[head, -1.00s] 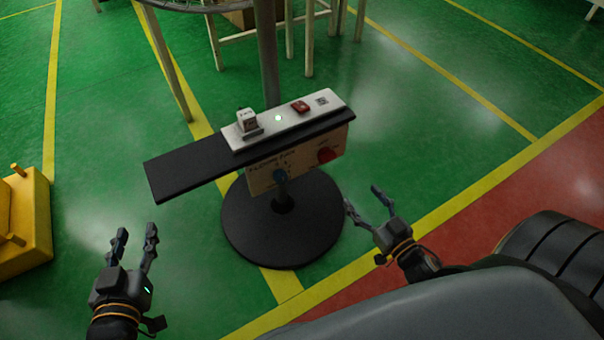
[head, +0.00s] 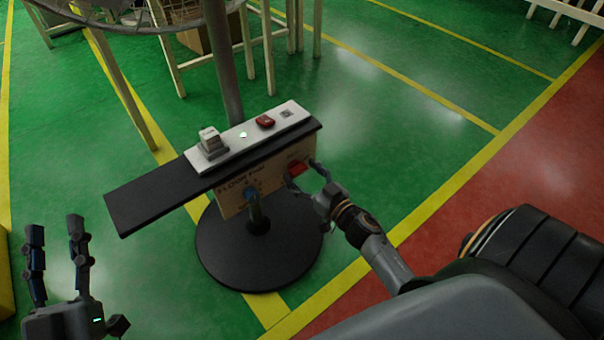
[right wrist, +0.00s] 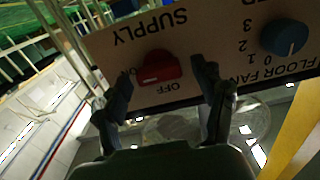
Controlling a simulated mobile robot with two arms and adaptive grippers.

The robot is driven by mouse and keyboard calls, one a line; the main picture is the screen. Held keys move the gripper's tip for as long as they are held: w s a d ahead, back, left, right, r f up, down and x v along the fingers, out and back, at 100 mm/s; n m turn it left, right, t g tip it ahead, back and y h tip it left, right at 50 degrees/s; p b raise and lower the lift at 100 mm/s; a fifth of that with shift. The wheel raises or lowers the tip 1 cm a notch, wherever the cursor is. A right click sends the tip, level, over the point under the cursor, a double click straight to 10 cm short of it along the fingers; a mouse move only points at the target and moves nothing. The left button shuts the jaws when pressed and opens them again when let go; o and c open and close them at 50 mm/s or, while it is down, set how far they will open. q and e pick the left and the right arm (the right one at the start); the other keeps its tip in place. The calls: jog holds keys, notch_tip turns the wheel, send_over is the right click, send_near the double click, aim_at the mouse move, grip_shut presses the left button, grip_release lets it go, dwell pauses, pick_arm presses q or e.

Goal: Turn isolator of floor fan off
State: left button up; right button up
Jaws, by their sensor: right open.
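The floor fan's control panel (head: 232,196) is a light board under a black shelf on a round-based stand. Its red isolator knob (head: 298,167) sits at the panel's right end. In the right wrist view the red knob (right wrist: 160,68) appears upside down, with "SUPPLY", "ON" and "OFF" printed around it. My right gripper (head: 301,173) is open in front of the knob. Its fingers (right wrist: 163,80) lie to either side of the knob, with no clear contact visible. My left gripper (head: 55,226) is open and empty at the lower left, away from the panel.
A blue speed knob (head: 250,192) with numbers sits beside the isolator on the panel. On the shelf (head: 150,205) is a white strip (head: 229,147) with a block, a green light and a red switch (head: 265,121). Green floor around the stand is open.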

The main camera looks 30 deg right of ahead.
jog(key=shift+w, duration=0.2)
jog(key=c, duration=1.2)
jog(key=shift+o, duration=0.2)
